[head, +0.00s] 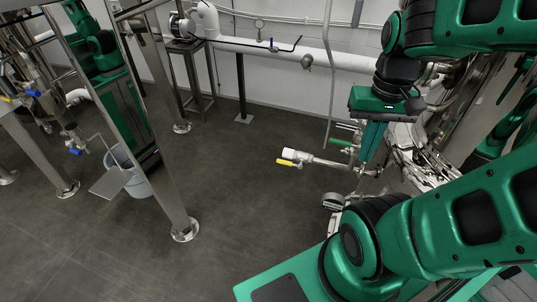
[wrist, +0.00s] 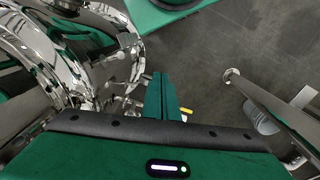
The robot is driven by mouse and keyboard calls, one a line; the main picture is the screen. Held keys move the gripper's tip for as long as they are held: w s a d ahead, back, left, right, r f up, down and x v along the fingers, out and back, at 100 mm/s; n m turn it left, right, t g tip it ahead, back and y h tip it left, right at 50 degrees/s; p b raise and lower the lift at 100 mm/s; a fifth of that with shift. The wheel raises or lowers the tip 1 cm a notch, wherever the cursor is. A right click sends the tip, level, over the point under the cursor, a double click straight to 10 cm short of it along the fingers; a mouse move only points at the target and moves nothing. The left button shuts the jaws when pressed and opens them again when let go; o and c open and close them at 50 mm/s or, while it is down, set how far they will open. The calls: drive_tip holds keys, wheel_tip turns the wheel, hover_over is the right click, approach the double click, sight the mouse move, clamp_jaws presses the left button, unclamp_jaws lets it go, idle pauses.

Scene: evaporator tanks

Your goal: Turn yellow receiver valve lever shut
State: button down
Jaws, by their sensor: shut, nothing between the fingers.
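The yellow valve lever (head: 285,162) is at the left end of a short horizontal metal pipe, just below a white end piece (head: 289,154). It points left, roughly along the pipe. The fingers also show in the wrist view (wrist: 160,76).
Shiny metal tank parts (wrist: 90,40) crowd one side. A steel leg (head: 170,190) and a bucket (head: 130,175) stand left. The floor left of the lever is clear.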

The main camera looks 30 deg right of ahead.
drive_tip(key=shift+d, duration=0.2)
drive_tip(key=m+t+h, duration=0.2)
drive_tip(key=m, duration=0.1)
hover_over(283, 161)
drive_tip(key=s+a+f+x, duration=0.1)
drive_tip(key=s+a+x, duration=0.1)
drive_tip(key=x, duration=0.8)
drive_tip(key=s+a+x, duration=0.1)
drive_tip(key=x, duration=0.9)
wheel_tip(283, 161, down, 12)
drive_tip(key=shift+a+r, duration=0.15)
drive_tip(key=shift+r, duration=0.1)
drive_tip(key=shift+a+f, duration=0.1)
drive_tip(key=shift+f, duration=0.55)
